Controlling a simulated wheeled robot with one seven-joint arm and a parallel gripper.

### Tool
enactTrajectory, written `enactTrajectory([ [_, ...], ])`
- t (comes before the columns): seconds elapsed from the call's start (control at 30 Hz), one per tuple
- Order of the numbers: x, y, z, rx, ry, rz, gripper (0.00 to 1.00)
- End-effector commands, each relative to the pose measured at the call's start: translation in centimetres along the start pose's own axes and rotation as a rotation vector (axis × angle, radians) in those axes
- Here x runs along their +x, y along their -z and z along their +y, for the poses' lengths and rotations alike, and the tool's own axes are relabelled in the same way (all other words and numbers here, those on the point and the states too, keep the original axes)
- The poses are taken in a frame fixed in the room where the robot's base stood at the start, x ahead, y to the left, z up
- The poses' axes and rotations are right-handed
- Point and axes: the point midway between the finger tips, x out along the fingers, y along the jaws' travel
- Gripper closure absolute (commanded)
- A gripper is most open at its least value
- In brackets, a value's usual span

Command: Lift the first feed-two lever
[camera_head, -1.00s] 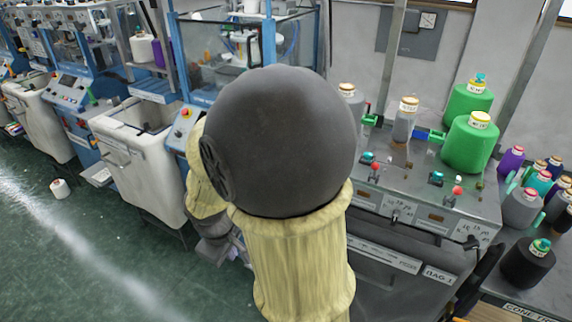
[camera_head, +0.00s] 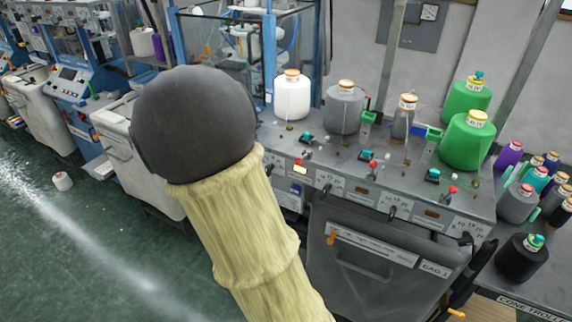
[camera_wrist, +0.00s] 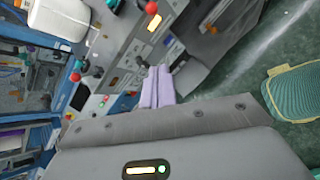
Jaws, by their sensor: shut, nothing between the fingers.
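The grey machine panel (camera_head: 400,190) carries red-knobbed levers, with one (camera_head: 298,161) nearest my arm and others to its right (camera_head: 373,164) (camera_head: 453,189). Small black levers (camera_head: 326,188) hang along its front edge. I cannot tell which of these is the first feed-two lever. In the wrist view, red knobs (camera_wrist: 151,8) (camera_wrist: 75,77) show above and left of my gripper (camera_wrist: 160,71). Its pale purple fingers are shut and empty, pointing at the panel's front edge. I cannot tell whether they touch anything. In the head view my gripper is hidden behind my arm.
A dark bin-like front (camera_head: 380,255) hangs below the panel. The green floor at left is mostly clear.

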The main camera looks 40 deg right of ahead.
Motion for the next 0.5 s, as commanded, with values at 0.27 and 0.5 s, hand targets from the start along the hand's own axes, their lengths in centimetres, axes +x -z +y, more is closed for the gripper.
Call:
enactTrajectory([
  [0.27,3.9,-0.1,-0.1,-0.001,0.006,-0.003,1.0],
  [0.5,8.1,-0.1,-0.1,-0.001,0.005,-0.002,1.0],
])
